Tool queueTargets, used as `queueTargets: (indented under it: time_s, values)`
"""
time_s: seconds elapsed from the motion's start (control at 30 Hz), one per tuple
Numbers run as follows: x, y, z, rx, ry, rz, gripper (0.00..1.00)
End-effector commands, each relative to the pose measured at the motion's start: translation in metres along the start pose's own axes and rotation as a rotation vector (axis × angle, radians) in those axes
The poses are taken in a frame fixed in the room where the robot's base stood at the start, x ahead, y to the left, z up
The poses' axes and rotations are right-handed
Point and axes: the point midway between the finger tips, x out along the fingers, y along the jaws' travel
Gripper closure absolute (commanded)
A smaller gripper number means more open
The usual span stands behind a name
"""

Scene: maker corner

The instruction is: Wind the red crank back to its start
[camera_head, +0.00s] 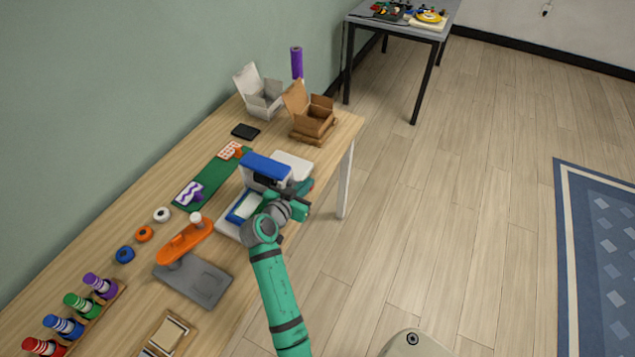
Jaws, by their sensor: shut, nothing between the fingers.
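A white machine with a blue top (266,166) stands near the table's right edge, with a white-and-blue bed in front of it. My gripper (303,189) is at the machine's right side, shut and empty. My wrist covers part of that side. A small reddish patch shows beside the gripper, but I cannot make out the red crank's shape or angle. Whether the gripper touches it cannot be told.
An orange-armed press on a grey base (205,284), small rolls and a rack of coloured bottles (85,317) stand at the left. A green mat (212,178), a white box (260,97) and a brown box (312,118) lie behind.

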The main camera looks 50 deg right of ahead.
Motion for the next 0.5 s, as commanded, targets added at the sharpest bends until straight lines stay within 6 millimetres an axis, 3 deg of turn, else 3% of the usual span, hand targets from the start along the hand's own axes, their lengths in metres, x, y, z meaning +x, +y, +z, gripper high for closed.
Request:
queueTargets:
  time_s: [0.1, 0.5]
  values:
    - [-0.0053, -0.0081, 0.0073, -0.007, -0.010, -0.014, 1.00]
    - [-0.0059, -0.0089, 0.0082, -0.009, -0.015, -0.016, 1.00]
